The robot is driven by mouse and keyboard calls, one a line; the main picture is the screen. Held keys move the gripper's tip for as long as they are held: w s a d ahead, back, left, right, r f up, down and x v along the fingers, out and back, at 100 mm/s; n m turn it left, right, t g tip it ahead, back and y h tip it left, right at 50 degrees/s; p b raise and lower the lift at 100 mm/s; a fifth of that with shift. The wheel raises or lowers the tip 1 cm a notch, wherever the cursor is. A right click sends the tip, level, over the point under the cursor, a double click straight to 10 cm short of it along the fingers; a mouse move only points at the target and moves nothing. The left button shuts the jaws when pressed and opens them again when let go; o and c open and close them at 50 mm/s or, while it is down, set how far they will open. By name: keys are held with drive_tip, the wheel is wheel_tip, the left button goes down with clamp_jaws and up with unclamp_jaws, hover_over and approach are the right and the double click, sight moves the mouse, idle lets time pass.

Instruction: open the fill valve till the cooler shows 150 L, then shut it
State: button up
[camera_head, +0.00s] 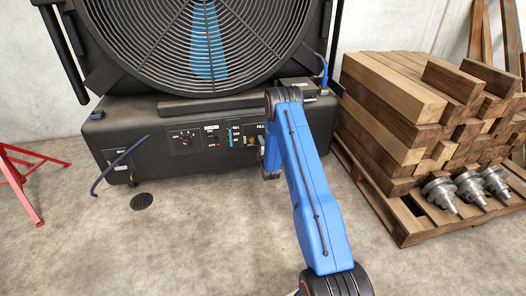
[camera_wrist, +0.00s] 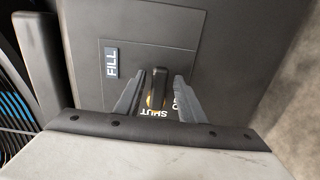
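The cooler (camera_head: 165,160) is a black cabinet under a large round fan grille. Its front has a blue level strip (camera_head: 230,135) with marks too small to read. The FILL panel is at its right, mostly behind my arm. In the wrist view the black valve handle (camera_wrist: 158,88) stands on a yellow-orange base beside the FILL label (camera_wrist: 111,63). The word SHUT (camera_wrist: 157,114) shows below it and a partly covered label is at right. My gripper (camera_wrist: 160,88) has one finger on each side of the handle, with narrow gaps showing. In the head view its fingers are hidden.
A pallet of stacked timber (camera_head: 400,110) stands to the right, with several metal flanged parts (camera_head: 468,188) on its front edge. A red stand (camera_head: 22,180) is at left. A blue hose (camera_head: 118,165) hangs by a floor drain (camera_head: 141,201). The floor in front is clear.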

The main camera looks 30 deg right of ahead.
drive_tip(key=v, duration=1.7)
drive_tip(key=shift+r, duration=0.2)
drive_tip(key=w+a+r+m+g+y, duration=0.1)
drive_tip(key=a+r+m+g, duration=0.15)
drive_tip(key=r, duration=0.65)
drive_tip(key=w+a+r+m+g+y, duration=0.1)
drive_tip(key=a+r, duration=0.2)
drive_tip(key=r, duration=0.5)
drive_tip(key=s+a+r+m+g+y, duration=0.1)
drive_tip(key=s+a+r+m+g, duration=0.15)
drive_tip(key=s+a+r, duration=0.45)
drive_tip(key=s+a+r+m+g+y, duration=0.1)
drive_tip(key=s+a+r+m, duration=0.25)
drive_tip(key=s+r, duration=0.75)
drive_tip(key=s+a+r+m+g, duration=0.1)
drive_tip(key=s+a+g, duration=0.1)
drive_tip(key=s, duration=1)
drive_tip(key=s+a+r+m+g, duration=0.1)
drive_tip(key=s+a+r+m, duration=0.1)
drive_tip(key=s, duration=1)
drive_tip(key=s+a+r+m+g+y, duration=0.1)
drive_tip(key=s+a+r+m+g, duration=0.1)
drive_tip(key=s, duration=1)
drive_tip(key=shift+a+g, duration=0.3)
drive_tip(key=shift+a, duration=0.25)
